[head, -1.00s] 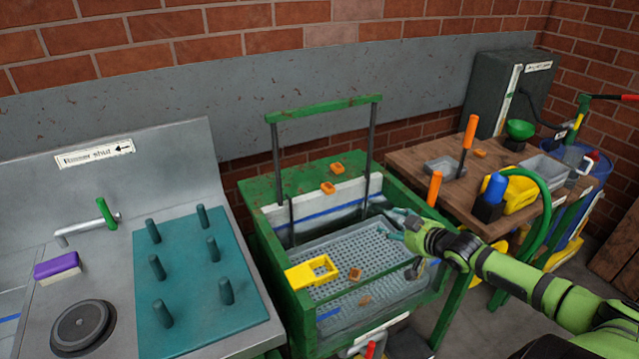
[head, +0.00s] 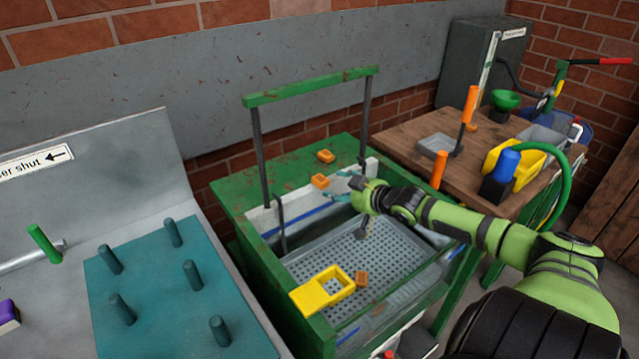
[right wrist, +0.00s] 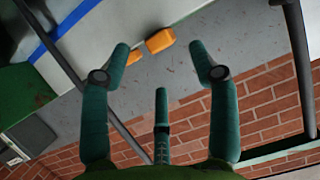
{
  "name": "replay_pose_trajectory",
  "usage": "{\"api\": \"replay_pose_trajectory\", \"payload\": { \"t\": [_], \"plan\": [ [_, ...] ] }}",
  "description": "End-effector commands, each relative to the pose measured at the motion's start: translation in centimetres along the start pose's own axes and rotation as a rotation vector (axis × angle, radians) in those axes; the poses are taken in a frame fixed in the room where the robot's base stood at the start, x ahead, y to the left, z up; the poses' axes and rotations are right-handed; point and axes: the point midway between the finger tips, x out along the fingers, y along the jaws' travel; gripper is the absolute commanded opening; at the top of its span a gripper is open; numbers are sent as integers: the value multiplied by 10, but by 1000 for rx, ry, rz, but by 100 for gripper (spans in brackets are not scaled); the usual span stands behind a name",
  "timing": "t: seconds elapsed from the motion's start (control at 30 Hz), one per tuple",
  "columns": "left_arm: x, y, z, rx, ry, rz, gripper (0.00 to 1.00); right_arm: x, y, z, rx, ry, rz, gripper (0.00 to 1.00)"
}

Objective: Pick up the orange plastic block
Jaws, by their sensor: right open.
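A third, browner orange block (head: 361,278) is beside the yellow holder in the tank. My right gripper (head: 341,187) is just right of the front rim block, apart from it. In the right wrist view its fingers (right wrist: 160,62) are spread and empty. That view shows one orange block (right wrist: 160,40) beyond the fingertips and another (right wrist: 134,57) partly hidden by the left finger. My left gripper is out of view.
The green tank (head: 232,205) has upright posts with a green crossbar (head: 310,86) close to the rim blocks. A yellow holder (head: 322,291) sits at its front edge. A teal peg board (head: 165,300) is at left, a wooden bench (head: 415,165) at right.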

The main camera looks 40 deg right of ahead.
Motion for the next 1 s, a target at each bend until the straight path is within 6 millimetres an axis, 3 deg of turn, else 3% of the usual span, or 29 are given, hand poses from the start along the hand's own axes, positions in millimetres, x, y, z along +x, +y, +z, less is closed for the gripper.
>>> {"api": "replay_pose_trajectory", "payload": {
  "t": [0.3, 0.6, 0.9, 0.93, 1.0],
  "plan": [
    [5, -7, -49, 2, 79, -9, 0, 27, 2, -4, -1, 4, 1, 61],
    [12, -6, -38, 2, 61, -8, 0, 49, 1, -3, 1, 2, 0, 61],
    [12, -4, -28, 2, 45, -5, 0, 51, 1, -2, -1, 0, 1, 61],
    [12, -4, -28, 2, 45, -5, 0, 51, 1, -2, -1, 0, 1, 57],
    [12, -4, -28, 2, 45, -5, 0, 51, 1, -2, 0, 0, 0, 29]
  ]
}}
